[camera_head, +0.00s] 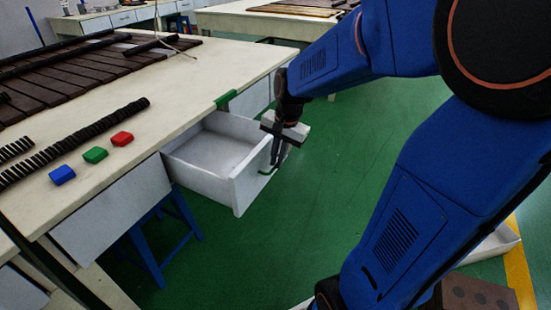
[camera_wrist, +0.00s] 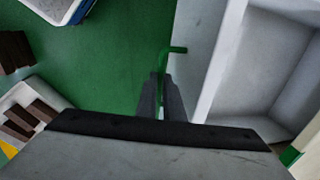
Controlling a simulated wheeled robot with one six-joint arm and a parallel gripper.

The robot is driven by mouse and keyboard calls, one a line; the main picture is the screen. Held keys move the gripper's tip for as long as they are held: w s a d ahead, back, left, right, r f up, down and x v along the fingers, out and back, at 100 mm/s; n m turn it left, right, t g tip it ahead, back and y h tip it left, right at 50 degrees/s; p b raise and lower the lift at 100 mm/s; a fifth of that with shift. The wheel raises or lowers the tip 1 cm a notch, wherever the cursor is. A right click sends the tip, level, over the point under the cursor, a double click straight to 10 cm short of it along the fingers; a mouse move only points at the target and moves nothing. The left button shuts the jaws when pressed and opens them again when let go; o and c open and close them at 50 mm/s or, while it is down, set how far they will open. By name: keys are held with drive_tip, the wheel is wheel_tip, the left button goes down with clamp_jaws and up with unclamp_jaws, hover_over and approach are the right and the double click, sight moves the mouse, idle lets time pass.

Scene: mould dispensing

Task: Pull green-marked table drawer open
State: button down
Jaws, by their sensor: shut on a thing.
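The green-marked drawer (camera_head: 239,190) is a white box standing pulled out from the table, and its inside looks empty. A green marker (camera_head: 226,99) sits on the table edge above it. My gripper (camera_head: 275,166) is at the drawer's front face, shut on the green handle (camera_head: 266,172). In the wrist view the handle (camera_wrist: 177,50) runs down between the fingers (camera_wrist: 162,98), beside the white drawer front (camera_wrist: 190,62). The fingers hide part of the handle.
The table (camera_head: 200,60) carries dark slats, ridged strips and a blue (camera_head: 62,174), a green (camera_head: 95,155) and a red block (camera_head: 122,138). A blue stool (camera_head: 150,250) stands beneath. Green floor is open beyond the drawer. A white tray with brown blocks (camera_wrist: 22,120) lies at left in the wrist view.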

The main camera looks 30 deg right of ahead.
drive_tip(key=c, duration=1.9)
unclamp_jaws()
drive_tip(key=shift+r, duration=0.1)
wheel_tip(320, 180, up, 17)
drive_tip(key=s+d, duration=0.1)
drive_tip(key=s, duration=0.1)
drive_tip(key=shift+s+d, duration=0.25)
drive_tip(key=shift+d, duration=0.15)
drive_tip(key=s+a+f+n+t, duration=0.1)
drive_tip(key=s+a+f+n, duration=0.1)
drive_tip(key=s+f+n, duration=0.3)
drive_tip(key=s+a+f+n+t+h, duration=0.1)
drive_tip(key=s+f+n, duration=0.4)
drive_tip(key=s, duration=0.7)
drive_tip(key=shift+s+a+f+n+t, duration=0.4)
drive_tip(key=shift+a+n+t, duration=0.1)
drive_tip(key=shift+t, duration=0.1)
